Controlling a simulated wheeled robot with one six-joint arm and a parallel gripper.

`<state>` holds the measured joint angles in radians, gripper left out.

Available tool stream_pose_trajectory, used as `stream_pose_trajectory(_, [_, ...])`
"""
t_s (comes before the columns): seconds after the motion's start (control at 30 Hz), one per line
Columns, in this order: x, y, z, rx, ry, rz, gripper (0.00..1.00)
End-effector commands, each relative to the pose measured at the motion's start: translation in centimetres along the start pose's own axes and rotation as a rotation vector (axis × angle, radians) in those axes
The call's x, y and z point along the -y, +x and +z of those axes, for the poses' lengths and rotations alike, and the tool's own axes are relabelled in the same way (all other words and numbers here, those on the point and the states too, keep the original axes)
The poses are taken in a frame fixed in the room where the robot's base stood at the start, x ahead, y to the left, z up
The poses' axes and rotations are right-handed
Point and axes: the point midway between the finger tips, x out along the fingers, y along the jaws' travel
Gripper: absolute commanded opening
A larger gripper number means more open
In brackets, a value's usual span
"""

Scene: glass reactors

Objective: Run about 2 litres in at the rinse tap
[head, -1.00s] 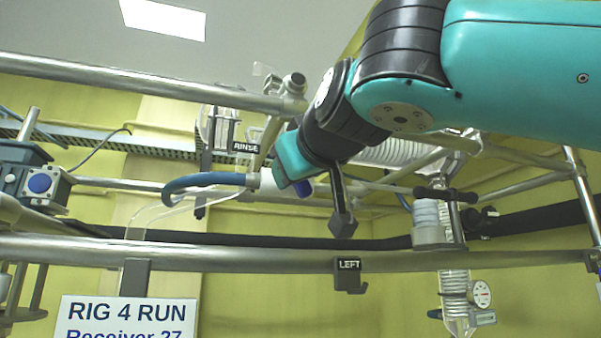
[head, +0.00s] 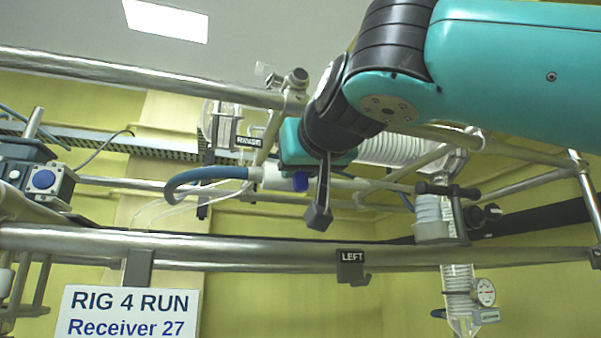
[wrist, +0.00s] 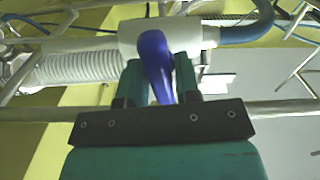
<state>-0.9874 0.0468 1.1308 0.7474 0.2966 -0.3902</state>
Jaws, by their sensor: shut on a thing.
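The rinse tap is a white valve body (head: 268,176) on a blue hose (head: 205,175), under a small RINSE label (head: 247,141). In the wrist view the white body (wrist: 205,37) lies across the top, and the lever (wrist: 155,60) points down towards my gripper. My gripper (wrist: 160,77) has its two teal fingers on either side of the lever, shut on it. In the head view my gripper (head: 292,148) is at the tap, its fingers mostly hidden. No water flow can be made out.
Metal rails (head: 200,247) cross in front and overhead. A LEFT tag (head: 352,257) hangs on the front rail, beside a RIG 4 RUN sign (head: 130,312). A glass column with a gauge (head: 485,291) stands at the right.

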Motion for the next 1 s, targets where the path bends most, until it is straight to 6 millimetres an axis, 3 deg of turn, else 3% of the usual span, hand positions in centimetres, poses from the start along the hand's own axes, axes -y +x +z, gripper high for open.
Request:
stream_pose_trajectory(0.17, [0.0,-0.02,-0.02,-0.004,0.134,0.0,0.07])
stream_pose_trajectory(0.47, [-0.05,-0.03,-0.15,-0.003,0.145,0.0,0.07])
stream_pose_trajectory(0.5, [-0.05,-0.04,-0.16,-0.003,0.145,0.0,0.4])
stream_pose_trajectory(0.53, [-0.05,-0.04,-0.16,-0.003,0.145,0.0,0.47])
stream_pose_trajectory(1.0, [-0.49,-0.85,0.05,-0.003,0.144,0.003,0.49])
